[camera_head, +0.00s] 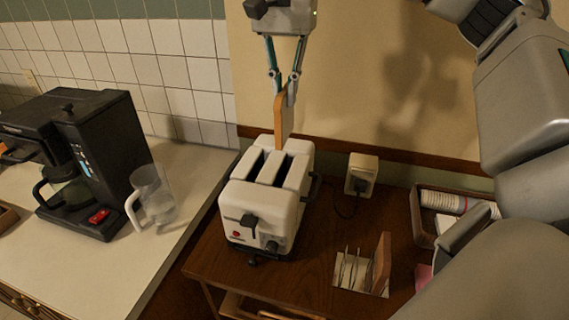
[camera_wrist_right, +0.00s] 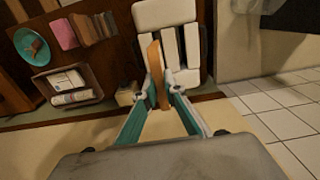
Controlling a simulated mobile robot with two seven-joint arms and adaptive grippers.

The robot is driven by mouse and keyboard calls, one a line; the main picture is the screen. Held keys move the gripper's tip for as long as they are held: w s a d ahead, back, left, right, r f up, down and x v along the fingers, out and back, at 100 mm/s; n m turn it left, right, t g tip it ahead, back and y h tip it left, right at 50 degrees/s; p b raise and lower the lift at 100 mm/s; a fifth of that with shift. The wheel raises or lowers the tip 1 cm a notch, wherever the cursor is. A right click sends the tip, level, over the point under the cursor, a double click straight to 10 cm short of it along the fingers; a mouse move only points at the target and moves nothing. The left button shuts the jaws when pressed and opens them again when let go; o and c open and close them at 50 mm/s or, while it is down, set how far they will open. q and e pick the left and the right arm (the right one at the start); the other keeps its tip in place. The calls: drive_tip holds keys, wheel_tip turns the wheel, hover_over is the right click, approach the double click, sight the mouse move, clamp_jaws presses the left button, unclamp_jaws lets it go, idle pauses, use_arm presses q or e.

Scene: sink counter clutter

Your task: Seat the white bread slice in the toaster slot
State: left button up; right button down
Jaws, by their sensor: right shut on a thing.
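The white bread slice (camera_head: 283,122) with a brown crust hangs upright, edge-on, in my right gripper (camera_head: 290,88). The fingers are shut on its upper part. The white two-slot toaster (camera_head: 255,205) stands on the wooden table below. The slice's lower end overlaps the toaster's far top edge near the slots; I cannot tell whether it is inside one. In the right wrist view the slice (camera_wrist_right: 157,75) is between the fingertips (camera_wrist_right: 159,90), beside the toaster top (camera_wrist_right: 168,14). My left gripper is not in view.
A slice rack (camera_head: 350,272) holding a brown slice (camera_head: 381,262) stands right of the toaster. A wall outlet (camera_head: 362,174) and a bin with a cup stack (camera_head: 445,202) are behind it. A coffee maker (camera_head: 110,150) and clear pitcher (camera_head: 154,202) stand on the left counter.

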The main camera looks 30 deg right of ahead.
sight(285, 140)
wheel_tip(285, 140, down, 11)
drive_tip(key=shift+f, duration=0.15)
wheel_tip(285, 140, down, 4)
drive_tip(key=shift+f, duration=0.2)
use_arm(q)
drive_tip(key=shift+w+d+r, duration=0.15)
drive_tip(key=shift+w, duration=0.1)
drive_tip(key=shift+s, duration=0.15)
use_arm(e)
drive_tip(key=shift+f, duration=0.1)
drive_tip(key=c, duration=2.2)
unclamp_jaws()
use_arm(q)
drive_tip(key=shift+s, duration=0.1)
use_arm(e)
drive_tip(key=shift+o, duration=0.3)
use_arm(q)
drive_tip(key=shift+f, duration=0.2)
